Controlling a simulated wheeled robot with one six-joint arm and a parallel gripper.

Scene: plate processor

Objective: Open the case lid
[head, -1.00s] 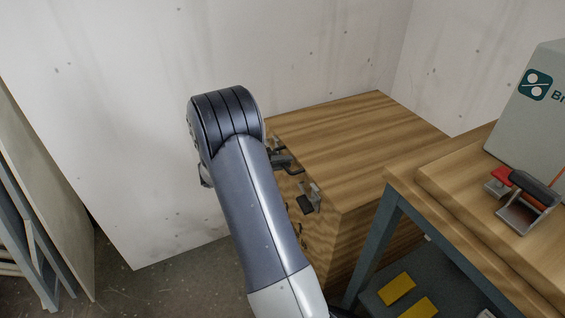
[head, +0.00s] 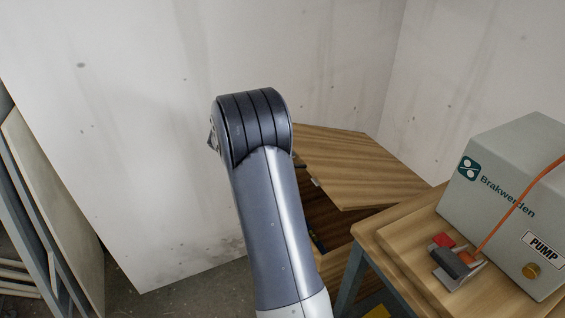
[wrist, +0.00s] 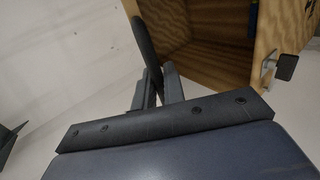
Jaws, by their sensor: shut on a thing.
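The wooden case lid (head: 350,160) is tilted up in the head view, with its front edge raised off the case. The dark case interior (head: 328,212) shows below it. In the wrist view the open wooden case (wrist: 205,55) is at the upper right, with a metal latch (wrist: 284,67) on its outside. My gripper (wrist: 158,88) is shut on a thin dark handle (wrist: 147,48) in the wrist view. Where that handle joins the lid cannot be seen. In the head view my arm hides the gripper.
A wooden bench (head: 385,232) stands close at the right of the case. A pale wall (head: 120,130) is behind; a leaning board (head: 50,190) stands at left.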

